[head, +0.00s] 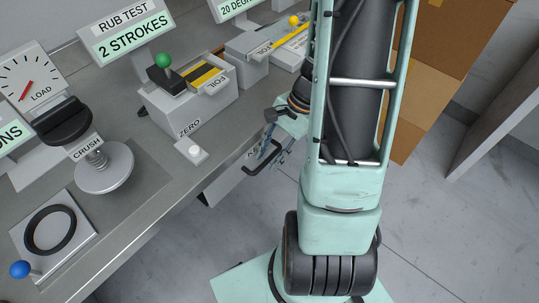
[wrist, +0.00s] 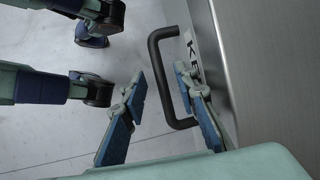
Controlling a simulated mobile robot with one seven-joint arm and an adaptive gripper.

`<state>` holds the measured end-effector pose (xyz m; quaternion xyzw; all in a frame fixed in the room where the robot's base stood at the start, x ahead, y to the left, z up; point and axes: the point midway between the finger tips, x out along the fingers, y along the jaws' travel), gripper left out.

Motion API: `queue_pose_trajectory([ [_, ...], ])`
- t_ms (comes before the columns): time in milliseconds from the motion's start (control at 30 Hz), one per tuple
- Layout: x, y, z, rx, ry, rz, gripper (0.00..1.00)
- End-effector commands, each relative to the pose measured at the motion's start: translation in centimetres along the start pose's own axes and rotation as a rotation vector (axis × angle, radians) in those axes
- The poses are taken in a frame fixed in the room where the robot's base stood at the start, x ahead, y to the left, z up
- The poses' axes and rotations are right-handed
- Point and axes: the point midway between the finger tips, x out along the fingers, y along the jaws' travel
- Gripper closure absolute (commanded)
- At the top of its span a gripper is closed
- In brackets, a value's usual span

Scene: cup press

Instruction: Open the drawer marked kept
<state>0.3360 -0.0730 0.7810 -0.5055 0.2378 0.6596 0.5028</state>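The drawer (head: 228,180) is under the front edge of the bench, with a black bar handle (head: 262,168). In the wrist view, the handle (wrist: 165,82) stands out from the drawer front beside a white label (wrist: 193,58) showing the letters "KE"; the rest is hidden behind a finger. My gripper (wrist: 160,76) is open, with one blue-padded finger on each side of the handle bar. The fingers look apart from the bar, with a gap clearest on the left. In the head view, my gripper (head: 273,140) is at the handle, small and partly covered by my arm.
The grey bench (head: 150,215) carries a crush press (head: 103,168), a ZERO button (head: 193,150), a rub-test unit (head: 190,100) and a blue-knobbed plate (head: 58,232). Cardboard boxes (head: 425,70) stand at the upper right. Bare floor (head: 440,230) lies in front of the bench.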

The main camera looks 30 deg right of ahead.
Motion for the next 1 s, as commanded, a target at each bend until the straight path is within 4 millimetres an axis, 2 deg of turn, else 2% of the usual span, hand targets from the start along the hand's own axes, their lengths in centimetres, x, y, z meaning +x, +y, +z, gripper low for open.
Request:
queue_pose_trajectory([
  [167, -0.03, -0.01, 0.00, 0.000, 0.000, 0.000, 0.74],
  [400, -0.05, -0.01, -0.01, 0.000, 0.001, 0.000, 1.00],
  [1000, -0.33, 0.29, -0.54, 0.002, 0.002, -0.001, 1.00],
])
